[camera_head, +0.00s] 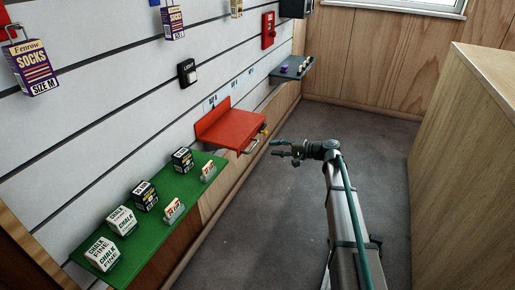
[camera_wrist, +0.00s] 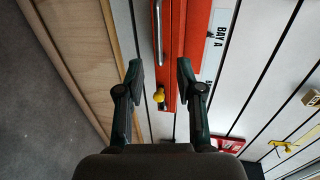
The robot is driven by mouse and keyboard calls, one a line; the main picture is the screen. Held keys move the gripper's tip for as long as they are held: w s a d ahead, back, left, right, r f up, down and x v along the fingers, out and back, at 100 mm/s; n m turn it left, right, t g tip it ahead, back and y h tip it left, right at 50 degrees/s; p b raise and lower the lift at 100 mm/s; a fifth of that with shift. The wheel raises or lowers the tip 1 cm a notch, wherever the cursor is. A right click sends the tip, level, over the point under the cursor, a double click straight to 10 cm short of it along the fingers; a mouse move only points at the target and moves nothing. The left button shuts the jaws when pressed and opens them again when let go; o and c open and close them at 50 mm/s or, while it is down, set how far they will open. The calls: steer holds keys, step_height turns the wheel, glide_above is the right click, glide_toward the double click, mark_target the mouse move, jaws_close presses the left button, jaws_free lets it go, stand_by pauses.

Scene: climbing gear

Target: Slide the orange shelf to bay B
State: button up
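The orange shelf (camera_head: 232,128) is an empty red-orange ledge on the slatted wall, by the label BAY A (camera_wrist: 215,38). It has a metal bar handle (camera_head: 250,147) along its front and a yellow knob (camera_wrist: 159,97) at one end. The shelf also shows in the wrist view (camera_wrist: 178,30). My gripper (camera_head: 282,148) is just right of the shelf in the head view, apart from it. In the wrist view its fingers (camera_wrist: 160,75) are open and empty, with the knob appearing between them. Labels farther along the wall (camera_head: 242,78) are too small to read.
A green shelf (camera_head: 160,215) with boxes and price tags adjoins the near side. A grey-green shelf (camera_head: 291,70) with small items is at the far end. A wooden counter (camera_head: 465,150) stands right; floor between is clear.

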mark_target(254, 145)
steer(key=b+x, duration=0.2)
steer(key=x, duration=0.8)
steer(key=shift+w+a+f, duration=0.15)
steer(key=shift+a, duration=0.05)
jaws_close()
